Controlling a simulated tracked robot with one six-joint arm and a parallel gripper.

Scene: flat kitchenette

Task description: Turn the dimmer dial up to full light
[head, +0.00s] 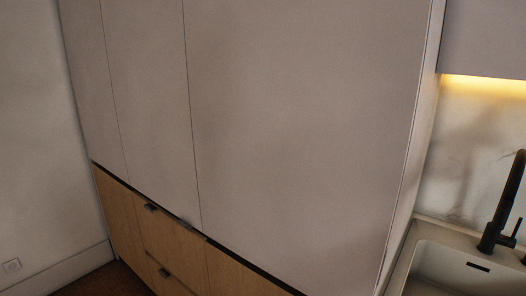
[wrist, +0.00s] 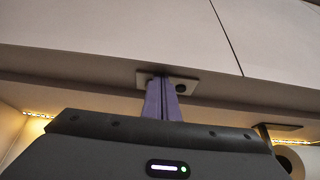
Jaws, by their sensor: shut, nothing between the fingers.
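In the wrist view, a pale plate (wrist: 190,82) is fixed to the underside of a wall cabinet. A small dark round part (wrist: 181,89) shows on the plate, right beside my fingers; it looks like the dimmer dial, partly hidden. My gripper (wrist: 163,82) points up at the plate, its two purple fingers closed together with nothing between them. The head view shows neither the dial nor my gripper.
Cabinet fronts (wrist: 130,28) rise above the plate. A dark flat fitting (wrist: 280,127) sits to the right under the cabinet. Yellow light strips glow at both sides. The head view shows a tall cabinet (head: 300,120), wooden drawers (head: 170,245), a sink (head: 455,272) and a black tap (head: 505,210).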

